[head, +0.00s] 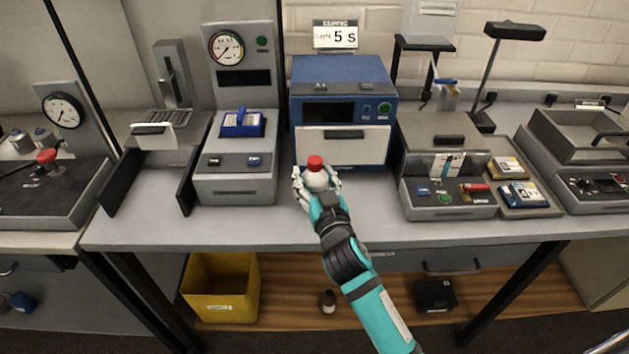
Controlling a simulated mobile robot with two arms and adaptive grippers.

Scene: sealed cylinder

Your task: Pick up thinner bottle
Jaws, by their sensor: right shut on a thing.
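A white bottle with a red cap (316,176) stands upright in front of the blue machine, near the middle of the bench. My right gripper (317,187) reaches in from below and is shut on this bottle, with fingers on both sides of its body. No label on it can be read, so I cannot tell whether it is the thinner. Whether its base touches the bench is hidden by the gripper. A small dark bottle (328,301) stands on the wooden lower shelf. My left gripper is not in view.
The blue machine (342,80) stands close behind the bottle. A grey gauge unit (238,178) is to the left, and a grey control unit (449,200) to the right. A yellow bin (221,288) and a black box (434,296) are below the bench (250,227).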

